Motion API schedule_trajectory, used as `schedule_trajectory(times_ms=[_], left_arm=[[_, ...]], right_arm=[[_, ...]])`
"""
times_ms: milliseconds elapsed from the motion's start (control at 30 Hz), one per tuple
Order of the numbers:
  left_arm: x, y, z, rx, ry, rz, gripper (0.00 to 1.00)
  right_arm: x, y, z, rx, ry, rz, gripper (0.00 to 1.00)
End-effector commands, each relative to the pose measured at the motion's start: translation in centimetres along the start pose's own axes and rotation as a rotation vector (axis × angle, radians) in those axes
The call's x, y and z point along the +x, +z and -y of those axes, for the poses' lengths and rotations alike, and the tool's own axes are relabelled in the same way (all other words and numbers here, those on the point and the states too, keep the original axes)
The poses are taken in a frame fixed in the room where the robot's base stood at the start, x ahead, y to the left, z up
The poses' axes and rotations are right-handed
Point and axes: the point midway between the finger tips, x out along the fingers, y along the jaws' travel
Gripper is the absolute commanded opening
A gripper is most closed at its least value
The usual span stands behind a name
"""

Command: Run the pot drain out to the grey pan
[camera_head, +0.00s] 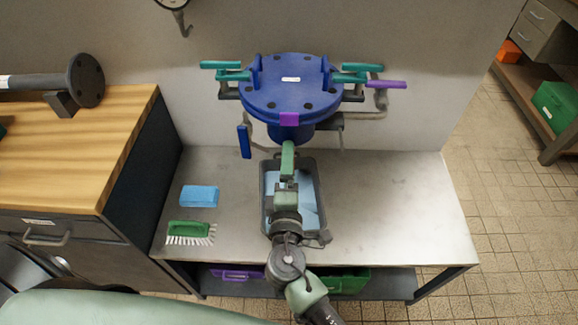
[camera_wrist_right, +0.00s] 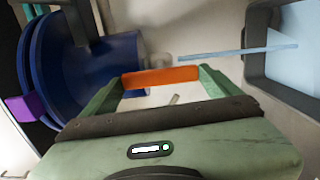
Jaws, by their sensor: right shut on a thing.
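The blue pot (camera_head: 270,103) with a bolted lid stands at the back wall, above the bench. The grey pan (camera_head: 321,195) lies on the bench below and in front of it, with pale blue liquid (camera_head: 308,212) in it. In the right wrist view a thin pale blue stream (camera_wrist_right: 240,52) runs from near the pot (camera_wrist_right: 70,70) to the pan (camera_wrist_right: 258,60). My right gripper (camera_head: 288,150) reaches over the pan to under the pot. It is shut on an orange lever (camera_wrist_right: 160,77), which it hides in the head view. My left gripper is out of view.
A blue sponge (camera_head: 199,196) and a green brush (camera_head: 189,231) lie left of the pan. Teal handles (camera_head: 220,65), a purple handle (camera_head: 386,84) and a blue handle (camera_head: 244,142) surround the pot. The bench's right side (camera_head: 395,210) is clear.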

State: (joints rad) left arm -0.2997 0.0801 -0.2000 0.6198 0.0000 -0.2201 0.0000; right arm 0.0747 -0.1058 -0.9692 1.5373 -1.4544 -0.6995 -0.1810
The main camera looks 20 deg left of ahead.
Motion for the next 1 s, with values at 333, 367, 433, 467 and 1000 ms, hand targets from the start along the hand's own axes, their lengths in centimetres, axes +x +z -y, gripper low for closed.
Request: schedule_trajectory(times_ms=[333,367,433,467,1000], left_arm=[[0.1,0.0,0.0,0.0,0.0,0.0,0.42],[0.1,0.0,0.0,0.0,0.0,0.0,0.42],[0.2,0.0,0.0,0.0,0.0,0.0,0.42],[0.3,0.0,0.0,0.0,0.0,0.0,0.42],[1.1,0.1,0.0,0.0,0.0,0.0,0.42]], right_arm=[[-0.3,0.0,0.1,-0.004,-0.001,-0.001,1.0],[-0.5,0.0,0.2,-0.004,-0.001,-0.002,1.0],[-1.3,0.0,0.3,-0.004,-0.002,-0.002,1.0],[-1.7,0.0,0.3,-0.004,-0.003,-0.002,1.0],[-7.9,0.0,0.2,-0.007,-0.002,-0.001,1.0]])
